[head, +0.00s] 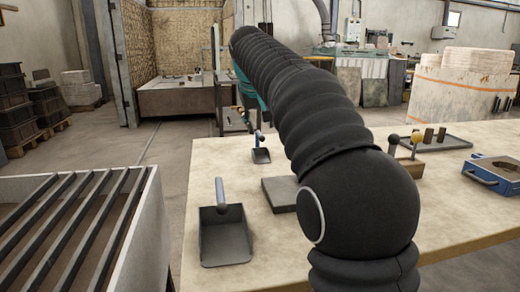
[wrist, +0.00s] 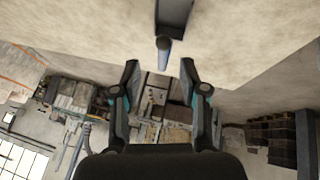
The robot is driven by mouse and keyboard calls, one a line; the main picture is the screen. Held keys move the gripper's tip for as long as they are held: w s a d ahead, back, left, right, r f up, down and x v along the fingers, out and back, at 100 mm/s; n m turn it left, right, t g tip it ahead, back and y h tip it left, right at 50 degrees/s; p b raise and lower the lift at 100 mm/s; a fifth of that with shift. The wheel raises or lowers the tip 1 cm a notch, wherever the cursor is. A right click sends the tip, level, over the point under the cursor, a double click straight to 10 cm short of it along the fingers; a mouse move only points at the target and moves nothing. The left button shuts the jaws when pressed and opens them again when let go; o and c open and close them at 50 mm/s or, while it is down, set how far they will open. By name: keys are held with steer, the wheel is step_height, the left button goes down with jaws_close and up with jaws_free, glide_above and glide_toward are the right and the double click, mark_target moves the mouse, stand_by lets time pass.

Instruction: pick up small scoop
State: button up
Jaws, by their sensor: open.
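The small scoop (head: 261,155) lies on the table, its dark pan toward me and its blue handle pointing to the far edge. In the wrist view, a scoop that appears to be this one shows its handle (wrist: 164,53) and part of its dark pan at the top. My gripper (wrist: 160,78) is open and empty, its fingers either side of the line of the handle, with the handle end just ahead of the fingertips. In the head view my arm mostly hides the gripper.
A grey flat block (head: 281,193) lies right of the scoops, partly behind my arm. To the right are a tray (head: 455,142) with dark cylinders and a blue box (head: 497,172). A slatted bin (head: 147,232) stands left of the table (head: 200,172). Table around the small scoop is clear.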

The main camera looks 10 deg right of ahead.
mark_target(260, 134)
steer(key=shift+w+a+b+x, duration=0.1)
steer(key=shift+a+b+x, duration=0.05)
steer(key=shift+x, duration=1.35)
steer(key=shift+w+a+b+x, duration=0.1)
steer(key=shift+w+b+x, duration=0.05)
steer(key=shift+x, duration=1.35)
steer(key=shift+r, duration=0.1)
jaws_close()
